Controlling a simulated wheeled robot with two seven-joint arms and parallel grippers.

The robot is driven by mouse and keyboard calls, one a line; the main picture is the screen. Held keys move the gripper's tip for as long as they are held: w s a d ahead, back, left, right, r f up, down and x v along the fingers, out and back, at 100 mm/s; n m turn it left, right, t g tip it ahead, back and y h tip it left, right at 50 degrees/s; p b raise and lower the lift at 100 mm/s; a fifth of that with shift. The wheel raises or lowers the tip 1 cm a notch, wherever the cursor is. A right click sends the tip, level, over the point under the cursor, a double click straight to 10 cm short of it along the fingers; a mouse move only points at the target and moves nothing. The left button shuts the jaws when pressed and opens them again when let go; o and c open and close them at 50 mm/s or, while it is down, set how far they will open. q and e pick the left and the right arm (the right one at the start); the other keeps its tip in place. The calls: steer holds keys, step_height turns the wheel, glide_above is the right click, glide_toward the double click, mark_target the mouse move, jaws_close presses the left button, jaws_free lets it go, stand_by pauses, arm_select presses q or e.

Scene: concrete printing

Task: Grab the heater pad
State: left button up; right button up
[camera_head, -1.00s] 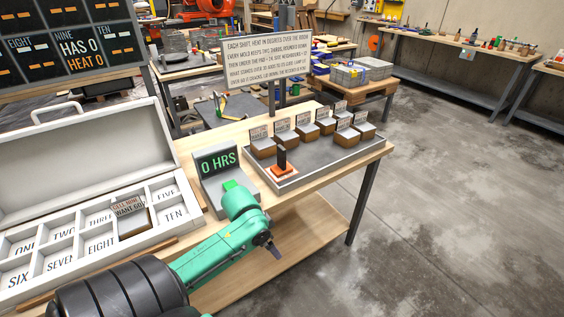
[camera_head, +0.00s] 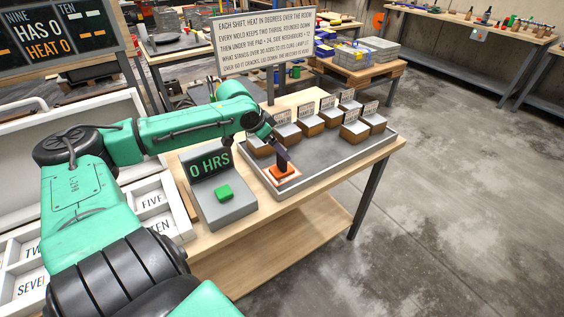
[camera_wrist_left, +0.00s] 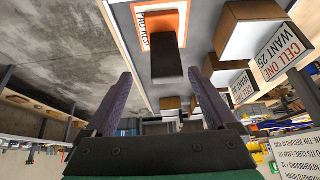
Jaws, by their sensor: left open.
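The heater pad (camera_head: 281,175) is an orange block with a dark upright handle, resting on its marked spot at the near left corner of the grey tray (camera_head: 329,158). My left gripper (camera_head: 286,156) is just above the pad in the head view, partly covering the handle. In the left wrist view the dark handle (camera_wrist_left: 167,60) and orange base (camera_wrist_left: 176,20) lie ahead of the fingers. The two fingers (camera_wrist_left: 163,92) are spread wide with nothing between them. The handle's end stands a little beyond the fingertips. My right gripper is not seen.
Several brown-and-grey moulds with labels (camera_head: 310,122) stand behind the pad on the tray. A grey display reading 0 HRS with a green button (camera_head: 224,193) sits to the left. The white compartment box (camera_head: 155,203) is further left. A sign (camera_head: 265,42) stands behind.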

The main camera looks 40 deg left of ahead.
mark_target(281, 170)
arm_select(q)
steer(key=f, duration=0.1)
steer(key=w+a+f+b, duration=0.1)
steer(key=shift+w+f, duration=0.3)
steer(key=shift+f, duration=0.1)
steer(key=shift+w+d+f, duration=0.2)
steer(key=shift+w+f, duration=0.05)
steer(key=shift+f, duration=0.05)
steer(key=shift+d+f, duration=0.2)
steer(key=shift+f, duration=0.15)
steer(key=x, duration=0.4)
steer(key=shift+w+a+r, duration=0.1)
steer(key=shift+w, duration=0.05)
steer(key=shift+r, duration=0.1)
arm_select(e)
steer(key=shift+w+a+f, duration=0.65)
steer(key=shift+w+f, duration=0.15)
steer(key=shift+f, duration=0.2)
arm_select(q)
jaws_close()
steer(key=shift+r, duration=0.15)
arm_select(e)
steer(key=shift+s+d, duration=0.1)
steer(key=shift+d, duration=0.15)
